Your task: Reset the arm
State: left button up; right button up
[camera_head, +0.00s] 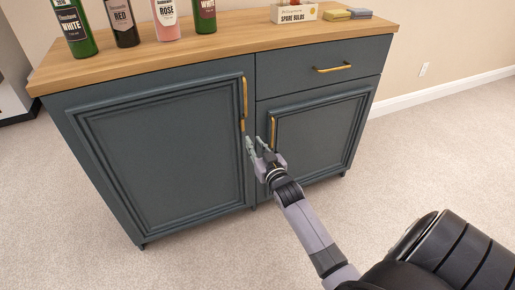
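My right arm (306,226) reaches in from the lower right toward the front of a blue-grey cabinet (160,150). My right gripper (256,147) is at the end of it, in front of the gap between the two doors. Its two fingers look apart, with nothing seen between them. The fingertips are just below the left door's brass handle (244,98) and left of the right door's brass handle (273,132). I cannot tell whether they touch the cabinet. Both doors and the drawer look shut. My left gripper is not in view.
Several bottles, among them a pink one (167,22), stand on the wooden top (220,54). A box of spare bulbs (293,12) and sponges (336,14) lie at its right. The drawer has a brass handle (333,68). Carpet (420,150) is clear on the right.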

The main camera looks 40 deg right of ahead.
jog(key=shift+v, duration=1)
